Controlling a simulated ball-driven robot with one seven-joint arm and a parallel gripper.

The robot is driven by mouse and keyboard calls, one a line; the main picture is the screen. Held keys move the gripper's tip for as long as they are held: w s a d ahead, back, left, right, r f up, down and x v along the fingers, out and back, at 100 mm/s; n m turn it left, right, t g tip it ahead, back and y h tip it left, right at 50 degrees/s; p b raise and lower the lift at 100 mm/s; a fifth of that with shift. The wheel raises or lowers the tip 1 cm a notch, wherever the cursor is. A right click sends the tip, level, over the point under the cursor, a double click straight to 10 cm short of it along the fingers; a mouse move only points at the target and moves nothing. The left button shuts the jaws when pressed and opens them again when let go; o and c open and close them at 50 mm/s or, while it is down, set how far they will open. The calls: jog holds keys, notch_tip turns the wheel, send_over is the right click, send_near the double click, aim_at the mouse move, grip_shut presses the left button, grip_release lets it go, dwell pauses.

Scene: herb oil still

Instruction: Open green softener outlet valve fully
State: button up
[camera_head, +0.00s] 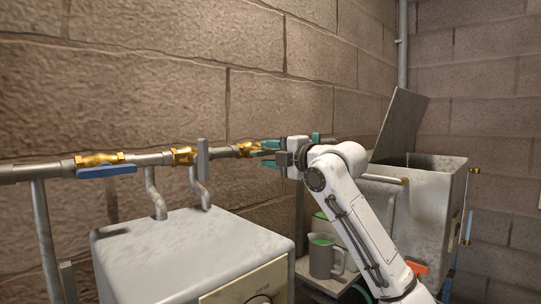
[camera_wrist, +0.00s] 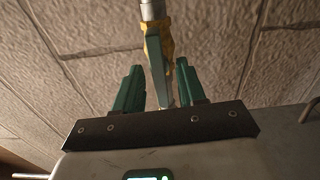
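The outlet valve has a brass body (camera_head: 247,149) on the wall pipe, just left of my gripper (camera_head: 266,152) in the head view. The wrist view shows the brass body (camera_wrist: 151,28) at top centre. A grey-green lever handle (camera_wrist: 156,62) runs down from it, roughly along the pipe line. My gripper (camera_wrist: 159,66) is open, with its green fingers on either side of the handle. Gaps show between the handle and both fingers. In the head view my gripper hides most of the handle, and its lower end is hard to make out.
A blue-handled valve (camera_head: 105,170) and a grey-handled valve (camera_head: 203,157) sit further left on the pipe. A white metal box (camera_head: 185,245) stands below. A metal tank (camera_head: 436,190) with a raised lid and a jug (camera_head: 322,262) are at right. The brick wall is close behind.

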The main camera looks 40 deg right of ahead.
jog(key=s+b, duration=0.1)
jog(key=s, duration=0.9)
jog(key=shift+s+d, duration=0.2)
jog(key=shift+s, duration=0.15)
